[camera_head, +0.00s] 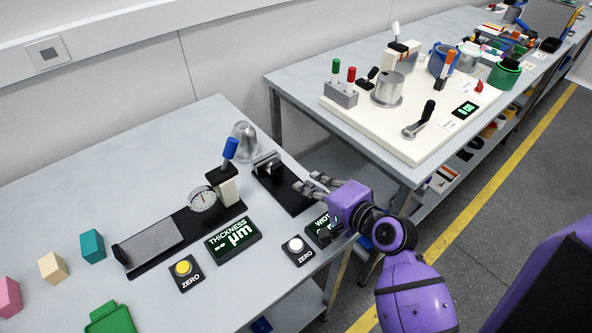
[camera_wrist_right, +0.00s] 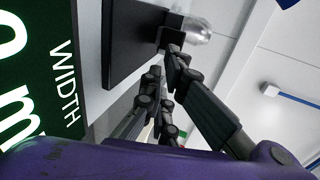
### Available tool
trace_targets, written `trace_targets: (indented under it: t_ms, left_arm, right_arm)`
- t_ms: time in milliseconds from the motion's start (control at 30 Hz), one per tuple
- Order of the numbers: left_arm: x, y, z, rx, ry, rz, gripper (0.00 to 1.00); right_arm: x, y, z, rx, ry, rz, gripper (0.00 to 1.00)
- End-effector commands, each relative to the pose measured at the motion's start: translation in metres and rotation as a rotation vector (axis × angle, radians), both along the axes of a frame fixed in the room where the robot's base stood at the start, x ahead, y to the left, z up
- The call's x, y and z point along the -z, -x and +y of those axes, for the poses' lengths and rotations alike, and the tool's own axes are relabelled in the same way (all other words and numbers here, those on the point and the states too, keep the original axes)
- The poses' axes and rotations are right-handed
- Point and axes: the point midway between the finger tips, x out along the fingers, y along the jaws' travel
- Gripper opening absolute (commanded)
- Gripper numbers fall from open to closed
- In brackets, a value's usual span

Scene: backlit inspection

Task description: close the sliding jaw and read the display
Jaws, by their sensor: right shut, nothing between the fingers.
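The width gauge has a black base (camera_head: 283,192) near the right end of the near table, with a grey and black jaw block (camera_head: 266,163) at its far end. My right gripper (camera_head: 306,186) is shut and empty, beside and over the base's right side. In the right wrist view the fingers (camera_wrist_right: 172,75) point toward the dark jaw block (camera_wrist_right: 174,32); I cannot tell whether they touch it. The WIDTH display (camera_head: 318,226) is partly hidden by my gripper; it also shows cut off in the wrist view (camera_wrist_right: 60,85), so its reading is unclear. My left gripper is out of view.
A metal bell-shaped part (camera_head: 245,138) stands behind the jaw. A second table (camera_head: 290,84) lies beyond a gap.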

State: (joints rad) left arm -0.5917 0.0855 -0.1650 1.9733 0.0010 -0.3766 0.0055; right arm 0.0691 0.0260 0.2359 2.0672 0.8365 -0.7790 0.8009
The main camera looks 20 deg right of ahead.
Motion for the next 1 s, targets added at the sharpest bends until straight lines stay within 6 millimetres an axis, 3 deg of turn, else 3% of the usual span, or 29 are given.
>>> trace_targets:
  t_ms: [100, 333, 800, 1000]
  left_arm:
    - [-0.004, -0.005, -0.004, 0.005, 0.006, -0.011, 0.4]
    - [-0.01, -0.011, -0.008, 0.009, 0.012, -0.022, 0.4]
    - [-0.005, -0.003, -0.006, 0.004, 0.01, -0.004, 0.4]
    - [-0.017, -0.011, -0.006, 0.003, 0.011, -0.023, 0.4]
  right_arm:
    - [0.006, -0.024, 0.009, 0.0, -0.003, -0.001, 0.0]
    - [0.006, -0.053, 0.019, 0.0, -0.001, -0.002, 0.0]
    - [0.008, -0.06, 0.022, 0.001, 0.0, 0.001, 0.0]
    - [0.003, -0.072, 0.026, -0.002, 0.0, -0.004, 0.0]
